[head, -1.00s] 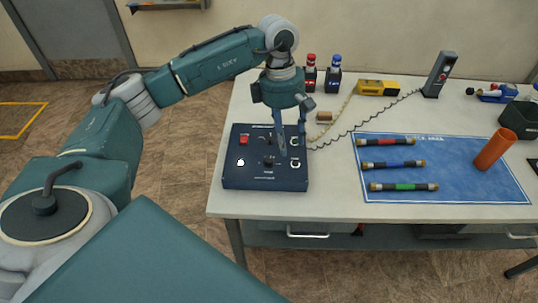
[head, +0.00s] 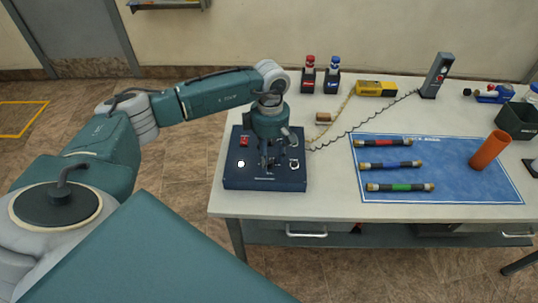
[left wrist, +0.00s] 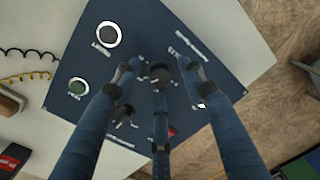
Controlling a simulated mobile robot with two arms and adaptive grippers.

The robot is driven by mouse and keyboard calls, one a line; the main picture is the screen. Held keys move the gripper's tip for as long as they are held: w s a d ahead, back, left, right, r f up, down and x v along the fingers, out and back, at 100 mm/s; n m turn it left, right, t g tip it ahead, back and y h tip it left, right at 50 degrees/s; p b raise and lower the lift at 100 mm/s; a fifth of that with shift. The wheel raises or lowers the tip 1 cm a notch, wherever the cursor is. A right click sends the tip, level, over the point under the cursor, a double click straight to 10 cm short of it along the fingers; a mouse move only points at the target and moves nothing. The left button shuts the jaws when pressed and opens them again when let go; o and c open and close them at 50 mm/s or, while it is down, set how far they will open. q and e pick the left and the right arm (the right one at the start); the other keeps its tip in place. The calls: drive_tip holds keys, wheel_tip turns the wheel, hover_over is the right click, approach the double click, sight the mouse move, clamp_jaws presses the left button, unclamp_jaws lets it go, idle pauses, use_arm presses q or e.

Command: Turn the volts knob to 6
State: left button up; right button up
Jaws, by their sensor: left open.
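The dark blue control box (head: 236,178) stands at the left end of the table. A dark round knob (left wrist: 160,73) on its panel shows in the left wrist view, between the fingertips; its lettering is too small to read, so I cannot tell if it is the volts knob. My left gripper (head: 270,160) points down over the middle of the panel. Its three fingers (left wrist: 160,70) are open around the knob; contact is unclear. A second dark knob (left wrist: 125,115) lies beside one finger. The fingers hide part of the panel. My right gripper is not in view.
The panel also has a red switch (head: 245,140) and a green button (left wrist: 78,87). Two bottles with red and blue tops (head: 309,75) stand behind. A coiled cord runs right to an upright grey device (head: 437,75). A blue mat (head: 450,170) carries several tubes.

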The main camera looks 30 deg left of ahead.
use_arm(q)
drive_tip(key=shift+c, duration=0.5)
clamp_jaws()
